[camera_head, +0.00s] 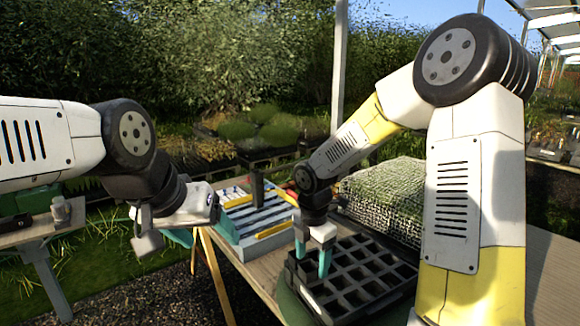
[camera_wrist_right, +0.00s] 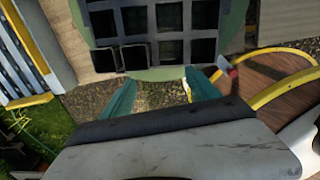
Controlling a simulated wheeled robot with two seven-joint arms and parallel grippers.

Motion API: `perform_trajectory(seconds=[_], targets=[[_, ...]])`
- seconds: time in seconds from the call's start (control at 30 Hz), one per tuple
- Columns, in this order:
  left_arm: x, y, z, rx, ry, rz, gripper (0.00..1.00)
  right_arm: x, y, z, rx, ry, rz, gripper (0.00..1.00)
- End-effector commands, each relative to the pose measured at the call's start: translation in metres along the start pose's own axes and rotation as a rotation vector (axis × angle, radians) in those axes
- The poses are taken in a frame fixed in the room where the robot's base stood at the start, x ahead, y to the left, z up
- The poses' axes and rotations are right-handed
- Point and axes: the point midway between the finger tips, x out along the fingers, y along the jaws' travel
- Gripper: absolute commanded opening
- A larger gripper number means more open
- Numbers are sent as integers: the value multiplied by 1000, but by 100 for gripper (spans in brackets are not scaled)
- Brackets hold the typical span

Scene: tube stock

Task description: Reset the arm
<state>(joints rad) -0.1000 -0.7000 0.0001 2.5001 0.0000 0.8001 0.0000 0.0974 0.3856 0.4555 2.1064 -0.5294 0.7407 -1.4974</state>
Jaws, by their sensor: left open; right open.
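My right gripper (camera_head: 312,256) points down with its two teal fingers over the near left part of a black cell tray (camera_head: 372,300). In the right wrist view the fingers (camera_wrist_right: 160,92) are spread apart, with only gravel showing between them. The tray (camera_wrist_right: 185,52) lies at the top of that view, beyond the fingertips. My left gripper (camera_head: 181,237) is at the left of the head view, apart from the bench. Its white hand shows, with a bit of teal below; its fingers are mostly hidden, and no held object shows.
A blue and white rack (camera_head: 262,240) with yellow parts stands left of the tray. A mesh-covered block (camera_head: 388,198) stands behind the tray. A green mat (camera_head: 290,308) lies under the tray. Yellow hoops (camera_wrist_right: 270,92) show right of the fingers in the wrist view. Another bench (camera_head: 40,232) stands far left.

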Motion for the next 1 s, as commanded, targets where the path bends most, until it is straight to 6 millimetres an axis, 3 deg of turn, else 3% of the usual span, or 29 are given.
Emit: perform_trajectory(seconds=[0.57,0.87,1.0], targets=[[0,0,0,0,0,0,69,-25,-13,7,172,-29,21,70],[0,0,0,0,0,0,69,-61,-36,13,443,-58,68,70],[0,0,0,0,0,0,69,-89,-55,16,670,-65,118,70]])
